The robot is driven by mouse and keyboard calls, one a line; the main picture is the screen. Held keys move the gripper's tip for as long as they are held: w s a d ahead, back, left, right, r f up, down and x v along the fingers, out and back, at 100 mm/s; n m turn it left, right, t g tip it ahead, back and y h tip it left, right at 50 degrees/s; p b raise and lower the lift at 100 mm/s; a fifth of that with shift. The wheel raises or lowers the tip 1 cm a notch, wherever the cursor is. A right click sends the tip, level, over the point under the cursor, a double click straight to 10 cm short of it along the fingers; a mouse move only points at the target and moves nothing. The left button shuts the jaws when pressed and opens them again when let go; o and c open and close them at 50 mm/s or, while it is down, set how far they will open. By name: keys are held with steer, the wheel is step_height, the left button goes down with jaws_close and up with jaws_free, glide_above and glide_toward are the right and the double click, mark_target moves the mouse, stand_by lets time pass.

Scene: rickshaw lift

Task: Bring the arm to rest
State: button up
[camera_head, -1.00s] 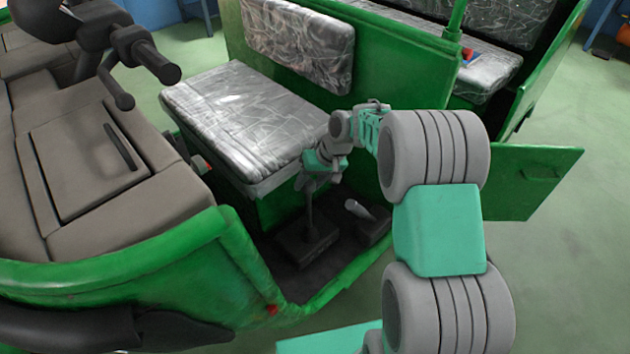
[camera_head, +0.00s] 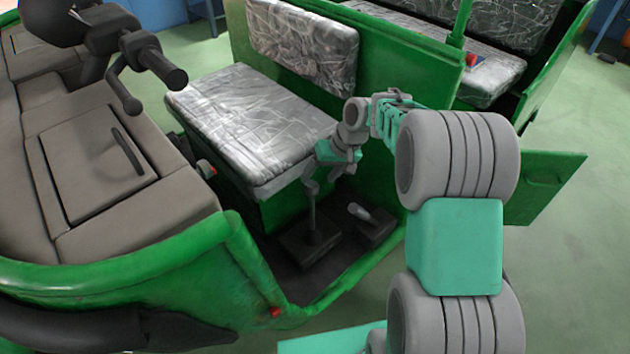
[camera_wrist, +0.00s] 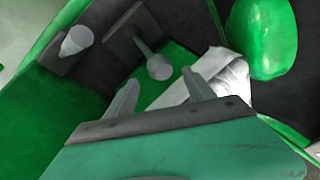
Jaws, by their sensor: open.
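My gripper (camera_head: 318,178) is open, its fingers pointing down and left, beside the front seat of the green rickshaw. In the wrist view its two fingers (camera_wrist: 160,92) stand apart with nothing between them. A dark lever (camera_head: 312,215) rises from a black base on the rickshaw floor, just below my gripper. In the wrist view the lever's rounded knob (camera_wrist: 159,67) lies just ahead of the fingers and appears apart from them. A second, shorter lever (camera_head: 358,211) with a pale grip stands to the right; it also shows in the wrist view (camera_wrist: 76,41).
The silver-covered seat (camera_head: 250,120) is close left of my gripper. The green door panel (camera_head: 545,185) stands open behind my arm at the right. The handlebar (camera_head: 150,60) and grey dash (camera_head: 100,165) are at the left. The pale green floor at the far right is mostly clear.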

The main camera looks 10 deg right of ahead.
steer(key=shift+v, duration=1.05)
steer(key=s+a+r+h+p, duration=0.1)
steer(key=s+r+p, duration=0.35)
steer(key=r, duration=0.35)
steer(key=s+r+h+p, duration=0.1)
steer(key=s+r+p, duration=0.2)
steer(key=r+p, duration=0.35)
steer(key=s+d+r+m+h+p, duration=0.1)
steer(key=s+d+r+h+p, duration=0.1)
steer(key=s+r+p, duration=0.4)
steer(key=s+r, duration=0.4)
steer(key=s, duration=0.4)
steer(key=shift+s+t, duration=0.2)
steer(key=shift+t, duration=0.2)
steer(key=shift+r, duration=0.15)
